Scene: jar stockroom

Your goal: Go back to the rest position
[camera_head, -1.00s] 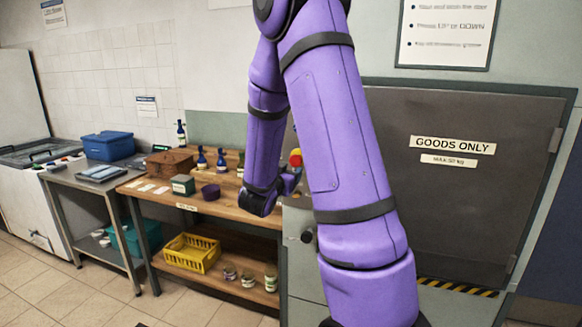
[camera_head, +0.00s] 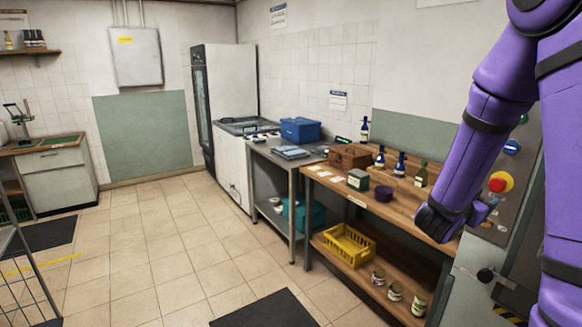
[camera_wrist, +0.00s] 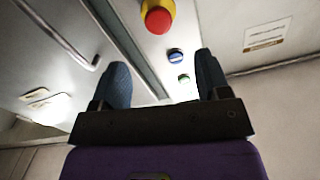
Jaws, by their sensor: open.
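My purple arm fills the right side of the head view. My gripper (camera_head: 446,212) hangs in front of the right end of the wooden workbench (camera_head: 340,189), near the control panel; its fingers are hard to make out there. In the wrist view my gripper (camera_wrist: 162,85) shows two dark fingers spread apart with nothing between them. Beyond the fingers are a red button on a yellow base (camera_wrist: 158,18), a blue button (camera_wrist: 176,55) and a green button (camera_wrist: 184,78). The red button (camera_head: 500,182) and blue button (camera_head: 512,146) also show in the head view.
A blue bin (camera_head: 300,130) stands further back. The tiled floor (camera_head: 190,250) at left is open, with dark mats.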

